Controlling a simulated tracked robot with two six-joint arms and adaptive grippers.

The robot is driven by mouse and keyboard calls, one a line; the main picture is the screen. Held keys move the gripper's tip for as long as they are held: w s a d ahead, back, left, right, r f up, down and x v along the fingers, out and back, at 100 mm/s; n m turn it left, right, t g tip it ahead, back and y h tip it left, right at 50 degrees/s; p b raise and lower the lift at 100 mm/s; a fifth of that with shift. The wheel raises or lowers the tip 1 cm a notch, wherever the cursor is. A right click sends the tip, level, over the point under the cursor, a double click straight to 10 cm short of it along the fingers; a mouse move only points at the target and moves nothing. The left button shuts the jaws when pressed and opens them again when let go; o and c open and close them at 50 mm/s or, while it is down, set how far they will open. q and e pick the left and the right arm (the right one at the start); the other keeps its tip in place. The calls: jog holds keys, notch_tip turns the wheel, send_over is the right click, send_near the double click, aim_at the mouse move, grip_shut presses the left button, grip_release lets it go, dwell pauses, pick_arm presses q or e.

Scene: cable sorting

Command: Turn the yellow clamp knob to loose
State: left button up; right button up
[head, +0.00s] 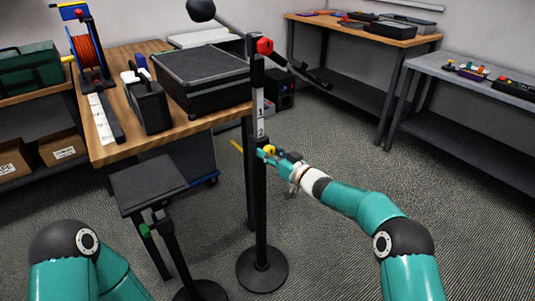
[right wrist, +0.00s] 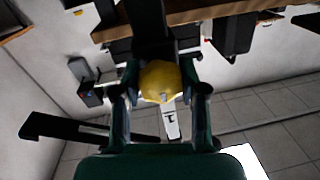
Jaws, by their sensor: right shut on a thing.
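The yellow clamp knob (head: 270,150) is on the black upright post (head: 261,190), just below the white label with 1 and 2. My right gripper (head: 268,154) reaches it from the right and is shut on it. In the right wrist view the yellow knob (right wrist: 160,80) lies between the two fingers of my right gripper (right wrist: 160,90), one on each side. I cannot tell from these views how far the knob is turned. My left gripper is out of view; only part of my left arm shows at the lower left.
A red knob (head: 265,46) sits higher on the post, near a boom with a black ball (head: 201,9). A low stand with a dark top (head: 149,184) and green knob is left of the post. The wooden table (head: 107,150) holds black cases and a red cable reel.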

jog(key=shift+f+n, duration=0.15)
jog(key=shift+n, duration=0.25)
jog(key=n+b, duration=0.2)
jog(key=n, duration=0.2)
jog(key=shift+f+h+b, duration=0.15)
jog(key=shift+h+b, duration=0.15)
jog(key=shift+b, duration=0.05)
jog(key=n+b, duration=0.3)
jog(key=n, duration=0.2)
jog(key=shift+s+a+f, duration=0.1)
jog(key=n+h+b, duration=0.1)
jog(key=n+b, duration=0.2)
jog(key=n, duration=0.2)
jog(key=shift+b, duration=0.4)
jog(key=shift+a+n+h+b, duration=0.1)
jog(key=shift+n+h+b, duration=0.2)
jog(key=shift+n+b, duration=1.35)
jog(key=shift+n, duration=0.35)
jog(key=shift+p, duration=0.3)
jog(key=o, duration=1.1)
jog(key=shift+s, duration=0.1)
jog(key=shift+o, duration=0.3)
jog(key=shift+r, duration=0.3)
